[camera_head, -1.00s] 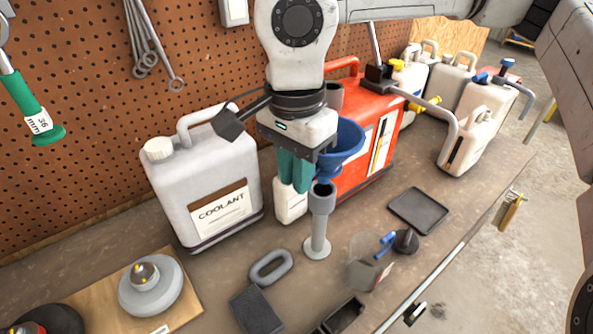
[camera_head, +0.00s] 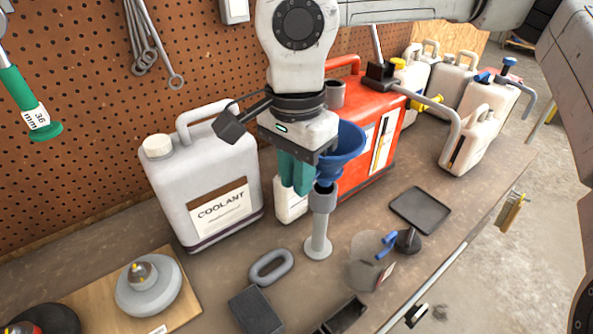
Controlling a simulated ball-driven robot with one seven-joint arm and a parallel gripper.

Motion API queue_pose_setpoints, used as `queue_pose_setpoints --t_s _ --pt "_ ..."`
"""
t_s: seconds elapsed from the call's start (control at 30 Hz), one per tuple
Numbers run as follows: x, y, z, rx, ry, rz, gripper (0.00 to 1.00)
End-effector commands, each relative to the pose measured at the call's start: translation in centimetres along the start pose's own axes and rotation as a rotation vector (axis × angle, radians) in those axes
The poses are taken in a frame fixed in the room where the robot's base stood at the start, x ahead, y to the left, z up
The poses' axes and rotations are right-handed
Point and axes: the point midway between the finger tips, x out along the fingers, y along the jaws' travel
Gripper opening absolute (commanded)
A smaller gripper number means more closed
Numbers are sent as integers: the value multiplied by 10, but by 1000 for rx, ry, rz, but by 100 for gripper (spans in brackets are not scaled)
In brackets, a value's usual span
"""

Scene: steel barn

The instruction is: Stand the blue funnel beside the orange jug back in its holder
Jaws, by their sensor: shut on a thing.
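The blue funnel (camera_head: 349,146) shows right of my gripper (camera_head: 296,183), whose green fingers are shut on it. The fingers hide part of the funnel. The grey holder (camera_head: 318,224) is an upright post with a round foot and a cup at its top. The funnel's lower end is at the cup's mouth; I cannot tell how deep it sits inside. The orange jug (camera_head: 388,110) stands behind the funnel and is partly hidden by it.
A white coolant jug (camera_head: 206,180) stands left of my gripper. A small white container (camera_head: 288,205) is just behind the holder. A dark tray (camera_head: 420,209) and a grey ring (camera_head: 270,267) lie on the bench. Several pale jugs stand at the back right.

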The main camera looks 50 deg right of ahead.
Motion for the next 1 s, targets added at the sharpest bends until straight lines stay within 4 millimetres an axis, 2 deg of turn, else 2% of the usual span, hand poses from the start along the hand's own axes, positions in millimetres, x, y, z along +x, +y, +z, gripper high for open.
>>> queue_pose_setpoints --t_s 1.0 --pt "29 0 0 0 0 0 0"
